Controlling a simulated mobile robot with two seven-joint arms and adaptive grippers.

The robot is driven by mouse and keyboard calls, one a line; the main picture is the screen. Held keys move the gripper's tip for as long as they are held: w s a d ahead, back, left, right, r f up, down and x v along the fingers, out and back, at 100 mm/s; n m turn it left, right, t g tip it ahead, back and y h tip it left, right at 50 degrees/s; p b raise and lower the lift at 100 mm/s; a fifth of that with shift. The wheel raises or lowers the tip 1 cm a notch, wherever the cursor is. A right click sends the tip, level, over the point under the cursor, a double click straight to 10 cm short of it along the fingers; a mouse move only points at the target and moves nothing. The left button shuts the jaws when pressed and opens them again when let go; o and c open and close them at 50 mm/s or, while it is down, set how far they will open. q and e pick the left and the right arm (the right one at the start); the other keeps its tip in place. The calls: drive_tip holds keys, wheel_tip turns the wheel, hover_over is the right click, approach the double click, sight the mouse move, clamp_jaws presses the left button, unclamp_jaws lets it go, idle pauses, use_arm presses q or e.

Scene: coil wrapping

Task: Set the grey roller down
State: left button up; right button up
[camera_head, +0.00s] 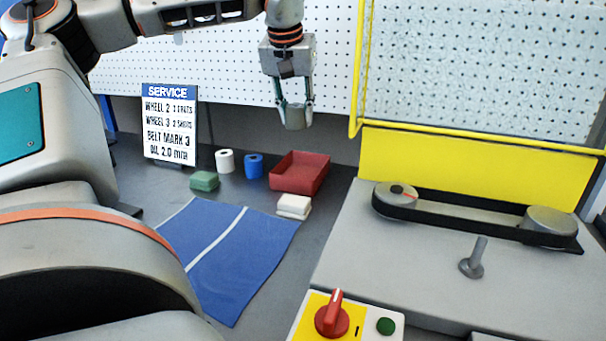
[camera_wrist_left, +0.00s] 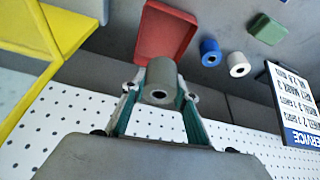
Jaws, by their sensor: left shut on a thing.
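The grey roller (camera_head: 295,118) is held between the fingertips of my left gripper (camera_head: 294,105) in the head view, up in front of the white pegboard. In the left wrist view the roller (camera_wrist_left: 161,80) sits between the two fingers of the left gripper (camera_wrist_left: 158,92), its end with a dark hole facing the camera. The gripper is shut on it. In the head view the roller is above and behind the red tray (camera_head: 300,172), apart from the table. My right gripper is in neither view.
A white roller (camera_head: 225,161), a blue roller (camera_head: 253,166), a green block (camera_head: 204,181) and white blocks (camera_head: 294,206) stand near a blue mat (camera_head: 215,270). A service sign (camera_head: 169,125) is at left. A belt machine (camera_head: 480,215) and yellow rail (camera_head: 356,70) are at right.

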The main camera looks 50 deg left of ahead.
use_arm(q)
wheel_tip(320, 180, down, 10)
drive_tip(key=shift+w+r+b, duration=0.1)
drive_tip(key=shift+b, duration=0.55)
drive_tip(key=shift+f, duration=0.5)
wheel_tip(320, 180, down, 3)
drive_tip(key=shift+f+b, duration=0.15)
drive_tip(key=shift+b, duration=0.2)
drive_tip(key=shift+f, duration=0.2)
drive_tip(key=shift+r, duration=0.1)
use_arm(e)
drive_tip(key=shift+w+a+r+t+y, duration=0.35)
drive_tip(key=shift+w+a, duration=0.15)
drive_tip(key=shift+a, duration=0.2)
